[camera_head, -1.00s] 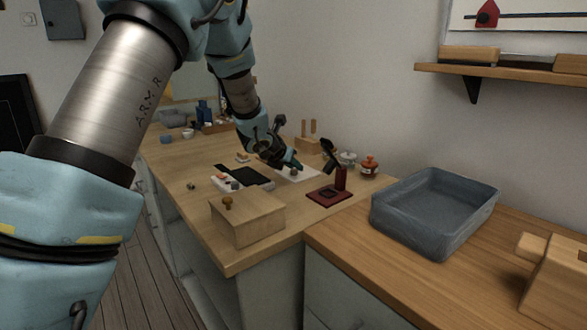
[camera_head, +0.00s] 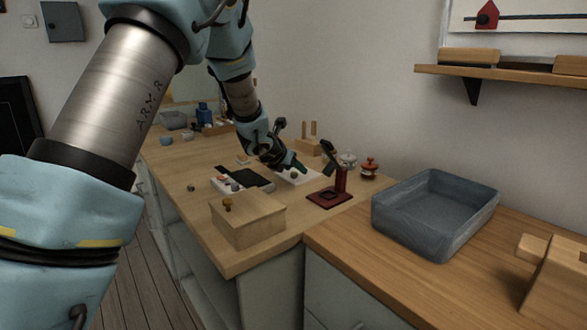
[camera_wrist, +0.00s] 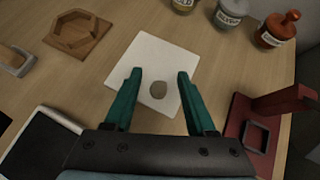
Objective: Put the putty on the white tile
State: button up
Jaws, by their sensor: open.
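A small grey-brown lump, which looks like the putty (camera_wrist: 158,89), lies on the white tile (camera_wrist: 150,52) in the wrist view. My gripper (camera_wrist: 159,74) is open, with one green finger on each side of the lump and a clear gap to it on both sides. In the head view my gripper (camera_head: 297,164) hangs over the white tile (camera_head: 308,178), and the lump cannot be made out there.
A red stand (camera_wrist: 240,118) is close right of the tile. A black slate (camera_wrist: 40,145) lies at left, with a wooden hexagonal tray (camera_wrist: 78,38) beyond. Lidded jars (camera_wrist: 276,32) stand behind. A wooden box (camera_head: 247,218) and grey bin (camera_head: 432,213) are nearer.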

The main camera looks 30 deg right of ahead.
jog(key=v, duration=1.2)
